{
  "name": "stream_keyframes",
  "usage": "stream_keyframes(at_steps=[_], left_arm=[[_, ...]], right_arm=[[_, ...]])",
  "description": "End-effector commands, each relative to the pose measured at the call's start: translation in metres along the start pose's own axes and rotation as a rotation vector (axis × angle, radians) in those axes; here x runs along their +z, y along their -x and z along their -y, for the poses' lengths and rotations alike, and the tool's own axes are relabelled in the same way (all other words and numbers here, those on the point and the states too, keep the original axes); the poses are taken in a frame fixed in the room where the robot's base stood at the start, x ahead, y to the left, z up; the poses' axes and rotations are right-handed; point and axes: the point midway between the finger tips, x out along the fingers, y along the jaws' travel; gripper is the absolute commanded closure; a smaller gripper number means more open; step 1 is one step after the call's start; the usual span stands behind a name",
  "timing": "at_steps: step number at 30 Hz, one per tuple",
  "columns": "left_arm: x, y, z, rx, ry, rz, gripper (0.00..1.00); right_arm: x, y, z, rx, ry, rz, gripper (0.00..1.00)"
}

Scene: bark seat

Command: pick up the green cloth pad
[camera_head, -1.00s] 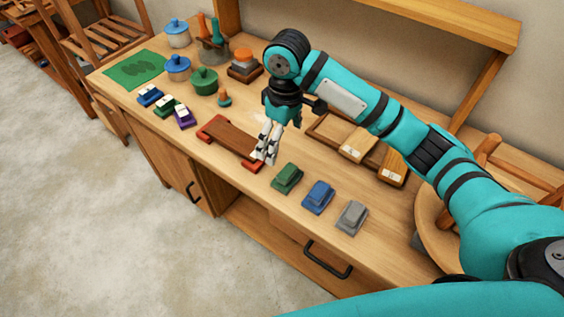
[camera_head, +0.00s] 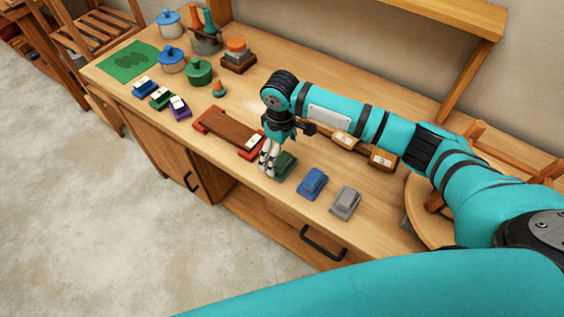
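The green cloth pad (camera_head: 288,164) is a small folded dark green block on the wooden bench top, left of a blue pad. My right gripper (camera_head: 267,172) points down at the pad's left edge and hides part of it. Its pale fingers look close together. I cannot tell whether they are open or shut, or whether they touch the pad. My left gripper is not in view.
A blue pad (camera_head: 312,183) and a grey pad (camera_head: 345,203) lie to the right. A brown board with red ends (camera_head: 228,128) lies to the left. A green mat (camera_head: 130,62), pots and small colored blocks stand farther left. A wooden shelf rises behind.

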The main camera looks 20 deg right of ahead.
Motion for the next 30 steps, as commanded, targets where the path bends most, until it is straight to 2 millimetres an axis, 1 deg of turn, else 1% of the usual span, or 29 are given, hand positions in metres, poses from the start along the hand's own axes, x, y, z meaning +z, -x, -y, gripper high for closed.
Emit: stream_keyframes(at_steps=[1, 4, 6, 9, 12, 17, 20, 30], left_arm=[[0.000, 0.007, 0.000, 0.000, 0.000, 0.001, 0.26], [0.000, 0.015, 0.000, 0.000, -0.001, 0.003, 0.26], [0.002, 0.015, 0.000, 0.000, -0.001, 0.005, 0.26], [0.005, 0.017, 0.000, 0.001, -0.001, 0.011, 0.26], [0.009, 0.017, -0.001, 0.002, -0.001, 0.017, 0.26], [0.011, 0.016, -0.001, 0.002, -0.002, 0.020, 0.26], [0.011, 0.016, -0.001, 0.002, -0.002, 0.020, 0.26], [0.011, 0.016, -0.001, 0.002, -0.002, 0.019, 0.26]], right_arm=[[0.004, -0.005, 0.002, -0.002, -0.001, 0.006, 0.00], [0.008, -0.019, 0.004, -0.002, -0.001, 0.007, 0.00], [0.008, -0.031, 0.005, -0.001, 0.000, 0.005, 0.00], [0.008, -0.041, 0.004, 0.000, -0.001, 0.004, 0.00], [0.008, -0.045, 0.004, 0.000, -0.001, 0.002, 0.00], [0.007, -0.045, 0.004, 0.000, 0.000, 0.002, 0.00], [0.007, -0.045, 0.004, 0.000, 0.000, 0.002, 0.12], [0.007, -0.045, 0.004, 0.000, 0.000, 0.002, 0.56]])
